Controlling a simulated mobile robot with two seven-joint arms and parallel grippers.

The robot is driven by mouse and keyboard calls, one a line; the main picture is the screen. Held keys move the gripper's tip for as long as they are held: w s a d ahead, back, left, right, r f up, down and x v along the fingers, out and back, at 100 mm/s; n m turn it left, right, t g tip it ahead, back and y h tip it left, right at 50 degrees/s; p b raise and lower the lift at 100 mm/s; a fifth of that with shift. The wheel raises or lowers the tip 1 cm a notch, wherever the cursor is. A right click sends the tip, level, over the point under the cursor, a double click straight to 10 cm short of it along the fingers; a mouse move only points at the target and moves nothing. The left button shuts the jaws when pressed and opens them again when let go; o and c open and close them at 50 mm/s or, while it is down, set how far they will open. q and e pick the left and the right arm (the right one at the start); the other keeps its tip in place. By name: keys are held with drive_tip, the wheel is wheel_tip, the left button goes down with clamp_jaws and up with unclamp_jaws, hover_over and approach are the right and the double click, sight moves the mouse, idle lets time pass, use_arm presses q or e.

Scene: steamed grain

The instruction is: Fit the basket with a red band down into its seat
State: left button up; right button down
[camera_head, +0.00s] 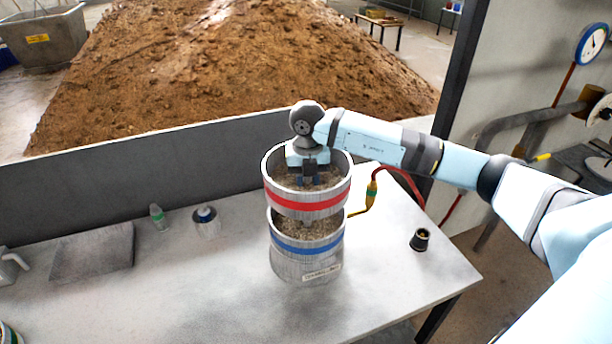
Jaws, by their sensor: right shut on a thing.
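The basket with a red band (282,199) is a grey round vessel with grain inside. My right gripper (308,181) reaches down into its open top and is shut on it; the exact grip spot is hard to see. The basket hangs upright above a blue-banded vessel (306,262) on the table. Grain (310,230) shows in that lower vessel, below the red-banded basket's underside. The red-banded basket hides the back of the lower vessel's rim, and I cannot tell whether they touch. My left gripper is not in view.
The grey table (390,275) has clear room right and front. A small black cup (420,240) stands at right. A small bottle (159,217), a jar (206,222) and a flat grey slab (92,254) are at left. A red hose (400,178) runs behind.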

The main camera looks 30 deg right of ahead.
sight(307, 191)
drive_tip(key=shift+f+b, duration=1.1)
drive_tip(key=shift+f, duration=0.8)
drive_tip(key=shift+f+b, duration=0.4)
drive_tip(key=shift+f, duration=0.35)
drive_tip(key=shift+f+b, duration=0.8)
drive_tip(key=shift+f, duration=0.25)
drive_tip(key=c, duration=0.8)
unclamp_jaws()
drive_tip(key=shift+f, duration=0.1)
